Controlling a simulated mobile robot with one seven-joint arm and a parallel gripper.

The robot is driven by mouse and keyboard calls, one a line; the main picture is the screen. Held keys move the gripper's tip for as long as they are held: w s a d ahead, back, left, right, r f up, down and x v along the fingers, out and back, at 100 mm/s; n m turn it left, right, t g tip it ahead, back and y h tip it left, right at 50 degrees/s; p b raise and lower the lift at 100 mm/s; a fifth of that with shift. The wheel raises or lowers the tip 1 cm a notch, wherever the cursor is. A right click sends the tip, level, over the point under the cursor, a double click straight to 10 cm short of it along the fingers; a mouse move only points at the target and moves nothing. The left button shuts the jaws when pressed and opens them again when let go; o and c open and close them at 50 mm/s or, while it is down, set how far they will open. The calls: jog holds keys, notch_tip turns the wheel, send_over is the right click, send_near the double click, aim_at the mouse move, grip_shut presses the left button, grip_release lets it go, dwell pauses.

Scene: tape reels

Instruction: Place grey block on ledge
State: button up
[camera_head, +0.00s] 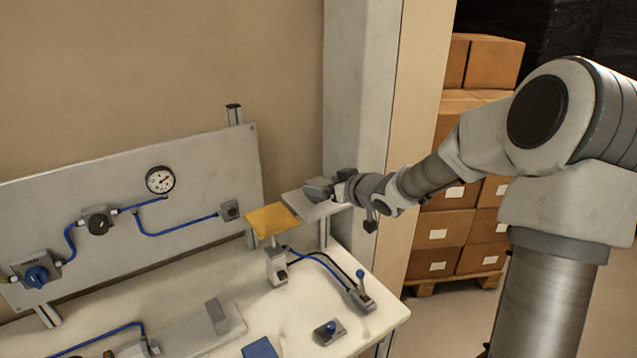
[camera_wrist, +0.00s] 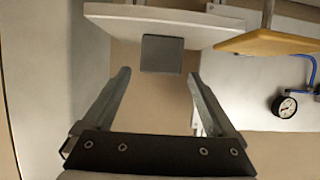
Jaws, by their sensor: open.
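The ledge (camera_head: 318,206) is a pale plate on a post at the back right of the bench. The grey block (camera_head: 318,188) appears to rest on top of it, close to my gripper (camera_head: 341,187). In the wrist view the ledge (camera_wrist: 160,27) spans the top, and the grey block (camera_wrist: 162,54) shows as a dark square against its edge. My gripper (camera_wrist: 159,73) is open there, its fingers spread to either side with nothing between them. The block lies just past the fingertips, apart from both. Its contact with the ledge is hard to see.
A yellow plate (camera_head: 272,220) on a stand is beside the ledge, to its left. A panel (camera_head: 130,200) with a gauge (camera_head: 160,180) and blue hoses stands behind. A small lever (camera_head: 361,290) is on the bench below. A pillar (camera_head: 362,100) rises close behind the ledge.

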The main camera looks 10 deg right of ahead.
jog(key=p+v, duration=0.1)
jog(key=v, duration=0.7)
jog(key=shift+s, duration=0.2)
